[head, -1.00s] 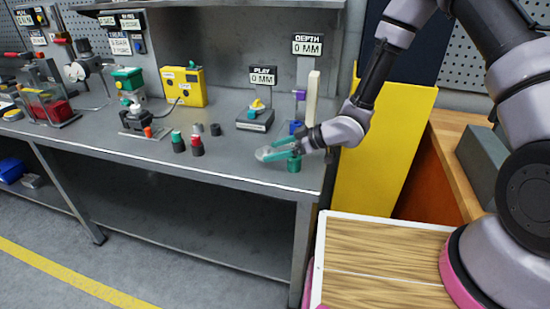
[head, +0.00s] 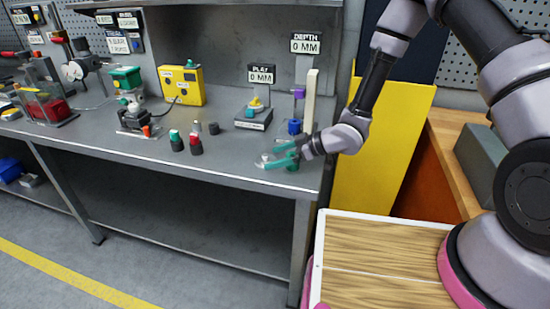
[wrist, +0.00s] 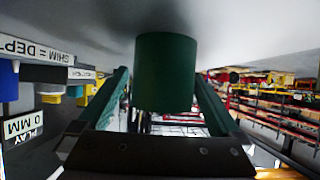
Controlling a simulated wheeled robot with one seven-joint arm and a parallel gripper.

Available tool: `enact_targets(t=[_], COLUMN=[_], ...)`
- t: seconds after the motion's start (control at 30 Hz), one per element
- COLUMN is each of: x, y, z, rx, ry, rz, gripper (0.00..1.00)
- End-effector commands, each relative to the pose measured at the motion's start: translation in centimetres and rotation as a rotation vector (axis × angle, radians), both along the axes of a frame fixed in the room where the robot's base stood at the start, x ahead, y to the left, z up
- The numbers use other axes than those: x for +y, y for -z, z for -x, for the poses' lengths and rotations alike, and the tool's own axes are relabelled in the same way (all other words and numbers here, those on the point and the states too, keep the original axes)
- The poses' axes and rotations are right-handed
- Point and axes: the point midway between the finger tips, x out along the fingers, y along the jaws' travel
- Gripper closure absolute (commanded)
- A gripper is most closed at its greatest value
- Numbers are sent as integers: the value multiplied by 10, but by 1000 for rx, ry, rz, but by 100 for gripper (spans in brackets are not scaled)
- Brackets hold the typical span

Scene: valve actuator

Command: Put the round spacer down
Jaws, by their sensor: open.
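The round spacer, a dark green cylinder (head: 292,167), stands upright on the bench top near its right front end. In the head view it is partly hidden behind my fingers. It shows large in the wrist view (wrist: 166,72), where the picture is upside down and its base meets the grey bench surface at the top. My gripper (head: 277,154) is open, with teal fingers low over the bench around the spacer. In the wrist view a finger lies on each side, with gaps visible between them and the cylinder.
Behind the spacer stands the depth gauge (head: 294,127) with a blue base, beside a pale upright post (head: 310,100). The play gauge (head: 254,118) is to the left. Red (head: 196,145) and green-topped (head: 176,140) small parts stand further left. A yellow panel (head: 382,150) is at right.

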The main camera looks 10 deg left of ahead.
Motion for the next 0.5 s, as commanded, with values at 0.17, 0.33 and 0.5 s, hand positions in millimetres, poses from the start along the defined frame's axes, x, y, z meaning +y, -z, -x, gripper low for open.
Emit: enact_targets(t=[0.17,0.33,0.5], x=[-33,-65,-88], y=[-18,-35,-48], z=[0,3,5], rx=[-2,0,-1], ry=[6,7,4], rz=[0,1,0], gripper=[0,0,0])
